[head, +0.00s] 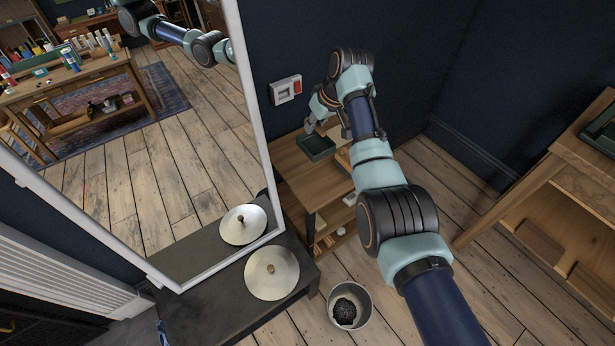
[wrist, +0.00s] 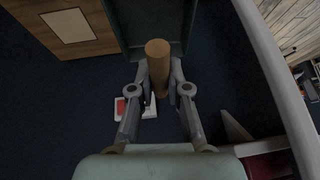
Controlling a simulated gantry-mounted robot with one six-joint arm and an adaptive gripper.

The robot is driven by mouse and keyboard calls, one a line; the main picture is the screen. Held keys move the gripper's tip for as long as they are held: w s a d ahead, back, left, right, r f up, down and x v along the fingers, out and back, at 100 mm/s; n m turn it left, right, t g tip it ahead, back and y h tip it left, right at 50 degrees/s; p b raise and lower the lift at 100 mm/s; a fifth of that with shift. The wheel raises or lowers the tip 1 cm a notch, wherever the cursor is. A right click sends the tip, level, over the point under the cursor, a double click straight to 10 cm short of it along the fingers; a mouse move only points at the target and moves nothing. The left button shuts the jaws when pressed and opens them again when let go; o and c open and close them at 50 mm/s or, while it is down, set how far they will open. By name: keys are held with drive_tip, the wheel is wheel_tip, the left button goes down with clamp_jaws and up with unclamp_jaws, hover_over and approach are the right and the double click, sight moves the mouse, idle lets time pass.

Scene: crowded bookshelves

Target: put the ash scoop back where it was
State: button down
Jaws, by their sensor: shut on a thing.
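My gripper (wrist: 160,92) is shut on the round wooden handle (wrist: 158,65) of the ash scoop. The scoop's dark green pan (wrist: 122,22) extends beyond the handle at the top of the wrist view. In the head view my gripper (head: 311,125) is near the dark wall, and the scoop (head: 316,148) shows as a dark green tray shape at the low wooden stand (head: 292,165). I cannot tell whether the scoop touches the stand top. My gripper hides its handle there.
A wall switch (head: 286,90) with a red part is just left of my arm. A leaning mirror (head: 262,130) stands left of the stand. A metal bucket (head: 349,306) with dark contents is on the floor. A round metal lid (head: 272,273) lies on a dark bench (head: 215,312).

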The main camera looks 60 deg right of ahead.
wheel_tip(320, 180, down, 18)
drive_tip(key=b, duration=0.7)
drive_tip(key=shift+w+f+b, duration=0.1)
drive_tip(key=shift+f+b, duration=0.1)
drive_tip(key=shift+b, duration=0.1)
drive_tip(key=shift+f, duration=0.1)
drive_tip(key=shift+f, duration=0.15)
drive_tip(key=c, duration=1.1)
unclamp_jaws()
drive_tip(key=shift+c, duration=0.2)
